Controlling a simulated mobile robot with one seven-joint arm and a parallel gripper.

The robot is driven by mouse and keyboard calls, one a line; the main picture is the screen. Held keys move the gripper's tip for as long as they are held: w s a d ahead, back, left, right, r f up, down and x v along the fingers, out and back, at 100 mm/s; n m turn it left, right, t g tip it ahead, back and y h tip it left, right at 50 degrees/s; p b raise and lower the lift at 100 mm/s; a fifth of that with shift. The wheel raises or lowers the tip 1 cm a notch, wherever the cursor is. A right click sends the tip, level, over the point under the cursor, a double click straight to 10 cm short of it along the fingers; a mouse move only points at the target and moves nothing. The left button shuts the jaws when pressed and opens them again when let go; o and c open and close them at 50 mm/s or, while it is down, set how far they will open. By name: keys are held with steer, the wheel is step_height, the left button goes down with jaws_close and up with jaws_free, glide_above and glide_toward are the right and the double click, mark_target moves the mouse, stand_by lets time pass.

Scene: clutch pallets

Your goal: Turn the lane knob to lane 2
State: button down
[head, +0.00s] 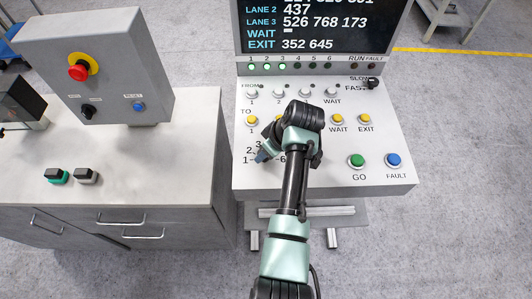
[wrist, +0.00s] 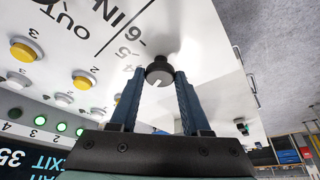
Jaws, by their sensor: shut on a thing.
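The lane knob (wrist: 160,69) is a small black round knob on the white console panel, seen in the wrist view between the tips of my gripper (wrist: 158,80). The two blue fingers are shut on it. In the head view my gripper (head: 266,154) reaches down to the panel's lower left and hides the knob. Printed lane numbers 1, 2, 3 and 6 show around it there, and 4, 5 and 6 show in the wrist view. I cannot tell surely which number the knob points to.
Yellow TO buttons (head: 251,121), a green GO button (head: 357,160) and a blue FAULT button (head: 394,160) sit on the console (head: 330,178). A display (head: 322,27) stands behind. A bench (head: 180,165) with a red emergency button (head: 79,71) is at left.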

steer(key=n+b, duration=0.1)
steer(key=n, duration=0.1)
steer(key=n+g+b, duration=0.1)
steer(key=n+b, duration=0.1)
steer(key=shift+w+d+f+y, duration=0.1)
steer(key=shift+w+y, duration=0.1)
steer(key=shift+y, duration=0.2)
steer(key=shift+n+g+b, duration=0.5)
steer(key=shift+n+b, duration=0.3)
steer(key=shift+n, duration=0.1)
steer(key=shift+c, duration=1.9)
jaws_free()
steer(key=shift+r, duration=0.2)
steer(key=v, duration=1.3)
steer(key=shift+p, duration=0.35)
steer(key=shift+f, duration=0.1)
